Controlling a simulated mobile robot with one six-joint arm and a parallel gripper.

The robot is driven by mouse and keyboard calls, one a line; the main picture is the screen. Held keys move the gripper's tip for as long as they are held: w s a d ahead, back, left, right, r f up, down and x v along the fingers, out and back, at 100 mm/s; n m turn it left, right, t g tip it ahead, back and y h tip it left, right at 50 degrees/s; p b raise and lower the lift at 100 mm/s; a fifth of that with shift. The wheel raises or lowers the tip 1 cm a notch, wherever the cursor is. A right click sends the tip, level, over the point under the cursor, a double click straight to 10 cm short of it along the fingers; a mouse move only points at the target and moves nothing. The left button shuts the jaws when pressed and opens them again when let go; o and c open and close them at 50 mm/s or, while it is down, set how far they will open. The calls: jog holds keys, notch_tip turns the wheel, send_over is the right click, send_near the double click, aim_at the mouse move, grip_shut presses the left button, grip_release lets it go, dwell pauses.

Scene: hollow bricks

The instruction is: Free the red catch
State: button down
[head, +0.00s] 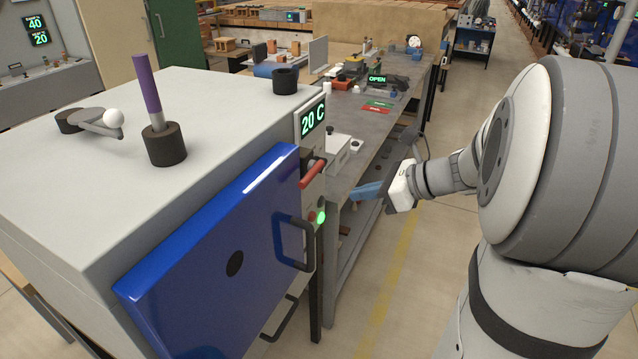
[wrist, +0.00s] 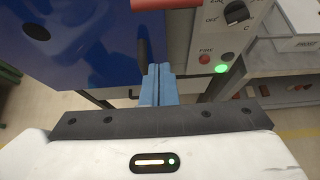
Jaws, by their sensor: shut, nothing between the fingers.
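The red catch (head: 313,174) is a short red bar at the upper right edge of the blue door (head: 215,255), next to the control panel. Its outer end lies over the door's edge, and the door looks shut. A dark red bar that appears to be the catch also shows at the top of the wrist view (wrist: 138,17). My gripper (head: 358,191) has its blue fingers shut and empty, to the right of the door and apart from the catch. In the wrist view the closed fingertips (wrist: 158,70) point towards the door and panel.
A black door handle (head: 292,244) sticks out below the catch. The panel has a 20 C display (head: 313,118) and a lit green button (head: 321,217). A grey workbench (head: 372,140) stands behind. A purple-handled rod (head: 149,90) stands on the oven top. The right floor is clear.

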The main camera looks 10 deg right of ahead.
aim_at(310, 173)
jog(key=w+a+f+p, duration=0.1)
jog(key=w+a+p, duration=0.1)
jog(key=w+a, duration=0.3)
jog(key=shift+w+a+p, duration=0.4)
jog(key=shift+a, duration=0.85)
jog(key=shift+a, duration=0.1)
